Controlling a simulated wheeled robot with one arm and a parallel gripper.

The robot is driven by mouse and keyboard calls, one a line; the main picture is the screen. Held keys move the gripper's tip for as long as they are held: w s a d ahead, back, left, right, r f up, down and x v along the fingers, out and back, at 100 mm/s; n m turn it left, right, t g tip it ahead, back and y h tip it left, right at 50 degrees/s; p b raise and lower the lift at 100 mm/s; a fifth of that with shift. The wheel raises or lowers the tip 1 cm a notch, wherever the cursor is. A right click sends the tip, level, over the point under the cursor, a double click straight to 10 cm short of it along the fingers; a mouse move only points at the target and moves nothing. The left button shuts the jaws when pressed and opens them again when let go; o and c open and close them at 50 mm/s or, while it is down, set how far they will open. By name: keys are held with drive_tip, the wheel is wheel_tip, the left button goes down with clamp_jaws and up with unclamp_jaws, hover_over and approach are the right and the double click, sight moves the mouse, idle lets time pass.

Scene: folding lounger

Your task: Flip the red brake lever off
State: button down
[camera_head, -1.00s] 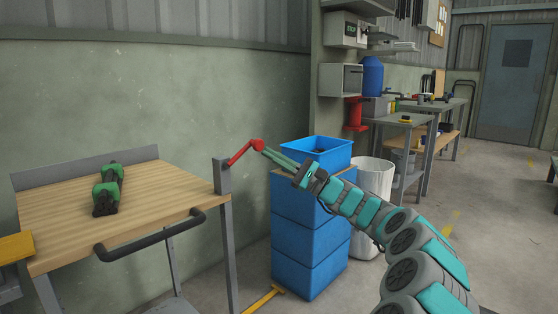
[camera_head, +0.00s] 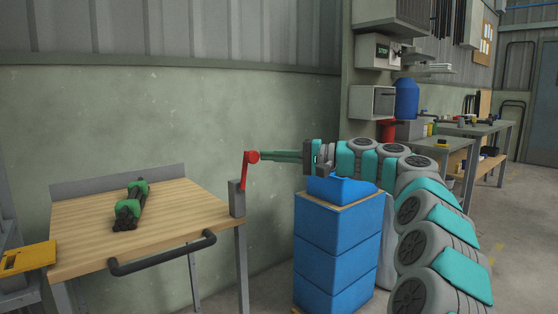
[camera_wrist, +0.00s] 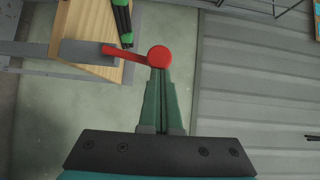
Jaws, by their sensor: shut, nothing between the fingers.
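The red brake lever (camera_head: 248,170) is hinged on a grey bracket (camera_head: 237,199) at the right corner of the wooden-topped cart (camera_head: 180,215). It stands nearly upright, leaning slightly right, with its round red knob on top. My gripper (camera_head: 264,156) is shut and empty, reaching in from the right with its fingertips at the knob. In the wrist view the red knob (camera_wrist: 160,56) sits right at the tips of my green fingers (camera_wrist: 159,72), apparently touching. The lever arm (camera_wrist: 125,54) runs left from the knob to the cart. The knob hides the very fingertips.
A black push handle (camera_head: 160,256) runs along the cart's front edge. Green-and-black items (camera_head: 130,205) lie on its top. Stacked blue crates (camera_head: 335,248) stand under my arm. A green wall (camera_head: 130,120) rises behind the cart.

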drive_tip(key=shift+s+a+r+n+h, duration=0.4)
drive_tip(key=shift+a+n+h, duration=0.2)
drive_tip(key=shift+a+n, duration=0.1)
idle(0.4)
